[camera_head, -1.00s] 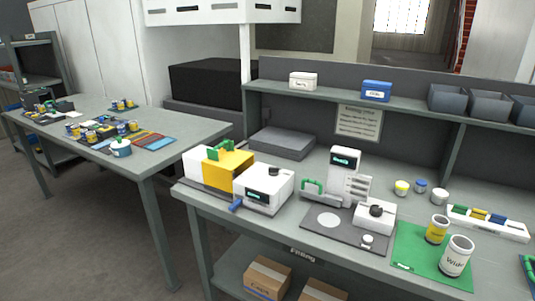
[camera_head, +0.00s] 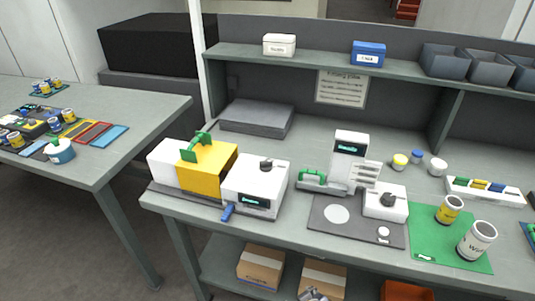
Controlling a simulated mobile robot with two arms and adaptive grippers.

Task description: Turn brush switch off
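No label reading "brush" can be made out, so I cannot tell which control is the brush switch. A white and yellow machine (camera_head: 207,170) with a green handle stands at the bench's left. Its white front part (camera_head: 256,183) has a black knob (camera_head: 266,164), a small dark display and a blue lever (camera_head: 228,212). To its right, a white upright device (camera_head: 349,150) has a lit display. Switch positions are too small to read. Neither gripper can be clearly made out.
A green mat (camera_head: 425,244) with a yellow-labelled can (camera_head: 448,210) and a white can (camera_head: 477,241) lies at right. A shelf (camera_head: 310,58) with bins runs above the bench. Cardboard boxes (camera_head: 261,266) sit below. A small grey shape (camera_head: 315,294), unclear, shows at the bottom edge.

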